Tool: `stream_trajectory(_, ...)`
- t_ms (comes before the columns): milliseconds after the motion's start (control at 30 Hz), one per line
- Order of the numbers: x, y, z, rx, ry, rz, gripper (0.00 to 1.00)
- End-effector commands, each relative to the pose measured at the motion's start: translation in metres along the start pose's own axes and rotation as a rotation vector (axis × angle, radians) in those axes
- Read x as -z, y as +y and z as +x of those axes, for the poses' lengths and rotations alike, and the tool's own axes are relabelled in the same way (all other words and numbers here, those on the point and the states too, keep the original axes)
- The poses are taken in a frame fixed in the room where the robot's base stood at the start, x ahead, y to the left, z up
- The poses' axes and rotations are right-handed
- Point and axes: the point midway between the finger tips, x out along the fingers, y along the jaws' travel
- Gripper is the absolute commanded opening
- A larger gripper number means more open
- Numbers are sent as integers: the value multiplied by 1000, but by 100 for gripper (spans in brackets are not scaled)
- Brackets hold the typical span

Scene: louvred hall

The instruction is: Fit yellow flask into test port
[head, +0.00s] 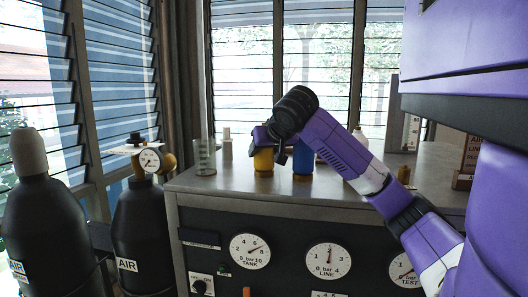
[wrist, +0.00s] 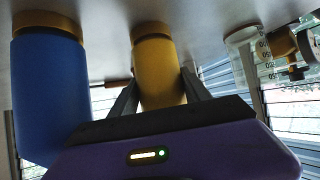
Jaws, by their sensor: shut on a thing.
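The yellow flask (head: 264,162) stands upright on the grey counter top of the gauge panel, with its upper part hidden behind my gripper (head: 268,142). In the wrist view, which looks upside down, the yellow flask (wrist: 158,72) is between the two dark fingers of my gripper (wrist: 160,88), shut on it. The flask's orange-brown end meets the counter surface there. The test gauge (head: 404,270) is on the panel front at the lower right, partly covered by my arm. I cannot make out the test port itself.
A blue flask (head: 303,162) stands close to the right of the yellow one; it also shows in the wrist view (wrist: 48,95). A clear beaker (head: 205,157) stands at the counter's left end. Dark AIR cylinders (head: 140,225) stand on the floor at left.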

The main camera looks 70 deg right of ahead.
Motion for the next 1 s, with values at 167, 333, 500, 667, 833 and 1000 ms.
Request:
stream_trajectory(167, 5, 0, -3, 0, 2, 0, 0)
stream_trajectory(333, 6, 0, -4, 0, 2, 0, 0)
stream_trajectory(500, 11, 0, -7, 1, 3, 0, 0)
stream_trajectory(667, 26, 0, -16, 1, 2, 2, 0)
stream_trajectory(833, 40, -1, -26, 2, 2, 1, 0)
stream_trajectory(1000, 42, 0, -28, 0, 1, 0, 0)
